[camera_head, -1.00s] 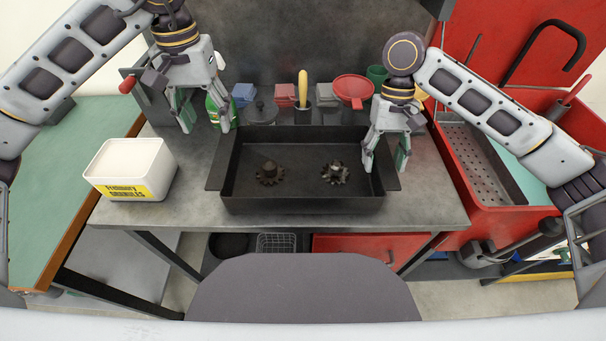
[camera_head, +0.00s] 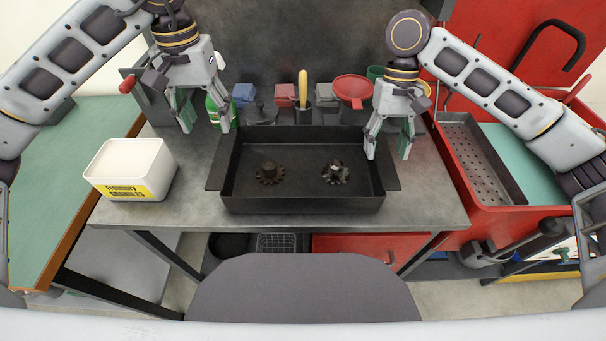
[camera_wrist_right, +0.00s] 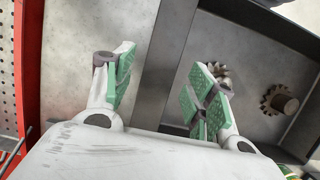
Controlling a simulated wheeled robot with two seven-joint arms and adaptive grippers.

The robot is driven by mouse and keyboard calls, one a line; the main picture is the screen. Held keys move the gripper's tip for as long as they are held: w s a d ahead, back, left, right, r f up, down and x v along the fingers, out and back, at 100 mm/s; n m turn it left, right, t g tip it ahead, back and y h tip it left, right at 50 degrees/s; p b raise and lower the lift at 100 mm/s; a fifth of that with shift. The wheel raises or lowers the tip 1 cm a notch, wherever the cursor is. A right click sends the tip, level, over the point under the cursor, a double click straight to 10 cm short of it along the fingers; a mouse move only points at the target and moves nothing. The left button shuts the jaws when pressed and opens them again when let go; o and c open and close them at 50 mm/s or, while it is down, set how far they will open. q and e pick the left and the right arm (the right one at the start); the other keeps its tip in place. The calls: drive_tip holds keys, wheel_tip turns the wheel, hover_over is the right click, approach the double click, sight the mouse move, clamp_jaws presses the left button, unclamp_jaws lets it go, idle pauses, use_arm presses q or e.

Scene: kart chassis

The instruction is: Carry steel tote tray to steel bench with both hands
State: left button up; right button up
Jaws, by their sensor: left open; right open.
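The dark steel tote tray (camera_head: 303,204) sits on the grey steel bench (camera_head: 420,213). Two toothed gears, a brown one (camera_head: 270,174) and a greyer one (camera_head: 335,173), lie inside it. My left gripper (camera_head: 207,128) is open and empty above the bench, near the tray's far left corner. My right gripper (camera_head: 388,154) is open above the tray's right end. In the right wrist view, the open fingers (camera_wrist_right: 160,95) stand on either side of the tray's right wall and flange (camera_wrist_right: 168,65). Contact with the tray cannot be told.
A white granules tub (camera_head: 130,168) stands on the bench left of the tray. A green bottle (camera_head: 216,112), a red funnel (camera_head: 353,90) and cups line the back. A red parts washer (camera_head: 480,215) adjoins on the right. A green-topped table (camera_head: 60,180) is at left.

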drive_tip(key=v, duration=0.8)
drive_tip(key=shift+r, duration=0.3)
idle(0.4)
drive_tip(key=shift+w, duration=0.15)
use_arm(q)
drive_tip(key=shift+r, duration=0.1)
idle(0.4)
wheel_tip(320, 180, up, 21)
drive_tip(key=p, duration=2.1)
use_arm(e)
wheel_tip(320, 180, up, 21)
use_arm(q)
drive_tip(key=shift+r+p, duration=0.45)
drive_tip(key=shift+p, duration=0.1)
use_arm(e)
drive_tip(key=shift+r, duration=0.55)
use_arm(q)
drive_tip(key=shift+s+f, duration=0.1)
use_arm(e)
drive_tip(key=shift+f, duration=0.1)
